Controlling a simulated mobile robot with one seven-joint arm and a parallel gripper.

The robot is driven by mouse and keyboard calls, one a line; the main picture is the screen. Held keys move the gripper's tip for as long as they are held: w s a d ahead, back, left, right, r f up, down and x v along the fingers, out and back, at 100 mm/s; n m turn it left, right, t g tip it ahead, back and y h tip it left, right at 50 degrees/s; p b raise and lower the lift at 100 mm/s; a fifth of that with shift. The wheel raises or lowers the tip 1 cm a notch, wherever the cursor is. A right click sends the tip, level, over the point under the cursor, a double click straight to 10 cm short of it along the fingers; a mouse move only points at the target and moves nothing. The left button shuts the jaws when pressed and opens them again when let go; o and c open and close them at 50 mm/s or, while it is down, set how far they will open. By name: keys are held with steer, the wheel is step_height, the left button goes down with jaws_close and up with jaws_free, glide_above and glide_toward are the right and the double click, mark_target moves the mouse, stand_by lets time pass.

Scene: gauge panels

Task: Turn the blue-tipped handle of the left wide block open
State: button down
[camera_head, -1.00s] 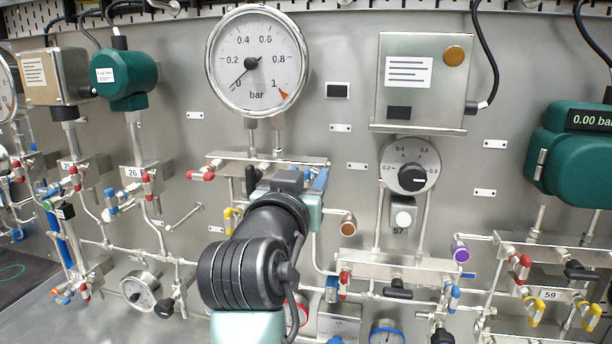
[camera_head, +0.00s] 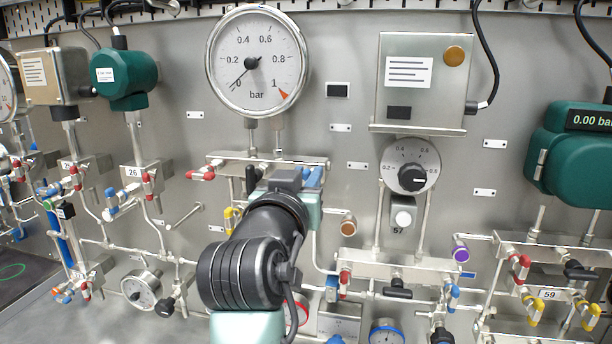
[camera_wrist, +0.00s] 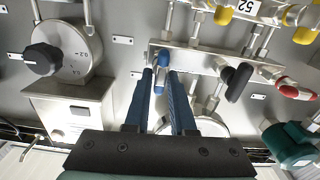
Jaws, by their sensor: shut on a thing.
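The left wide block (camera_head: 225,157) is a metal bar under the large bar gauge; in the wrist view it appears upside down (camera_wrist: 205,62). Its blue-tipped handle (camera_wrist: 161,77) points away from the block between my fingers. My gripper (camera_wrist: 161,73) has two blue fingers, shut on that handle, one on each side. In the head view my gripper (camera_head: 314,177) is at the block's right end, and my arm hides part of the block and the handle.
The same block carries a black handle (camera_wrist: 238,85) and a red handle (camera_wrist: 290,89), beside my fingers in the wrist view. The large gauge (camera_head: 258,62) is above. A dial gauge (camera_head: 410,165) and a lower block (camera_head: 430,268) stand to the right.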

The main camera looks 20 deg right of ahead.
steer(key=shift+f+n+p, duration=0.3)
steer(key=shift+n, duration=0.3)
steer(key=shift+w+a+f+n+p, duration=0.1)
steer(key=shift+n+p, duration=0.6)
steer(key=shift+n, duration=0.7)
steer(key=shift+w+a+f+n+p, duration=0.1)
steer(key=shift+f+n+p, duration=0.1)
steer(key=shift+n+p, duration=1.55)
steer(key=shift+f+n+p, duration=0.15)
steer(key=shift+n+p, duration=0.65)
steer(key=shift+n, duration=1.85)
steer(key=shift+w+a+f+n+p, duration=0.1)
steer(key=shift+f+n+p, duration=0.1)
steer(key=shift+n+p, duration=1.55)
steer(key=shift+d+n+b, duration=0.1)
steer(key=shift+n+b, duration=0.3)
steer(key=shift+n, duration=0.15)
steer(key=shift+s, duration=0.1)
steer(key=c, duration=1.1)
jaws_free()
steer(key=shift+o, duration=1.1)
steer(key=shift+r, duration=0.15)
